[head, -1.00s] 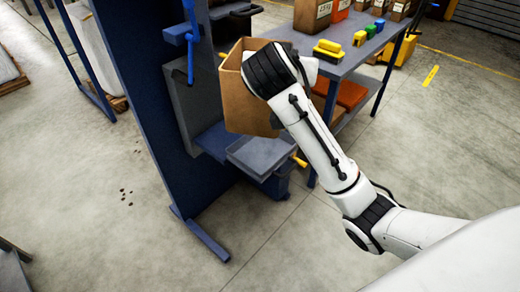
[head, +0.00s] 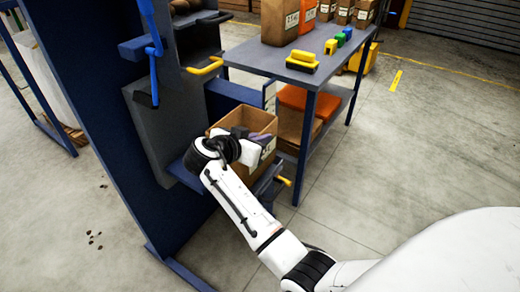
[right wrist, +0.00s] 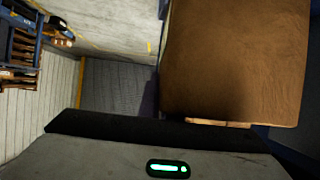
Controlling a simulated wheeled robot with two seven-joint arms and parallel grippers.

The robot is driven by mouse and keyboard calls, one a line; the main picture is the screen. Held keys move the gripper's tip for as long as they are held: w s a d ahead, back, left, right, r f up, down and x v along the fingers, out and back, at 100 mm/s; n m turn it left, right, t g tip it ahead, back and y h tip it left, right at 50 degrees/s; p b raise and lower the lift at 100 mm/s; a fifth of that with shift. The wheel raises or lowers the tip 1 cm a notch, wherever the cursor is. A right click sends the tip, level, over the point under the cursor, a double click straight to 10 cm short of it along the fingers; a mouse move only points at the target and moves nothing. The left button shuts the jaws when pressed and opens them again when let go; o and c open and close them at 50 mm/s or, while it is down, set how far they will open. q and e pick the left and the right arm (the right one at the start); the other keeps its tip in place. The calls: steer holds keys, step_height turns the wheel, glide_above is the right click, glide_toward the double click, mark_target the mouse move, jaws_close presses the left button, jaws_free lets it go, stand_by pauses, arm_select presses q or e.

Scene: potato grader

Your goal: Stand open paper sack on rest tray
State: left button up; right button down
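The open brown paper sack (head: 258,120) is upright beside the dark blue machine column in the head view, its mouth facing up. My right gripper (head: 252,150) is at the sack's near rim. Its fingertips are mostly hidden, but the sack has moved with it, so it appears shut on the sack. In the right wrist view the sack (right wrist: 235,60) fills the upper right as a large brown face. The rest tray (head: 268,178) shows only partly, beneath and beside the sack; I cannot tell whether they touch. My left gripper is not in view.
A blue table (head: 260,60) behind carries sacks and yellow, green and blue blocks (head: 303,62). Orange and brown items lie on its lower shelf (head: 330,105). The floor at right is clear.

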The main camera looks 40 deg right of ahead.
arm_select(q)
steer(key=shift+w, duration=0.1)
arm_select(e)
steer(key=shift+f, duration=1.7)
steer(key=shift+f+b, duration=0.2)
steer(key=shift+b, duration=0.15)
steer(key=c, duration=2)
jaws_free()
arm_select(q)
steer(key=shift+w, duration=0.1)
arm_select(e)
steer(key=shift+r, duration=0.1)
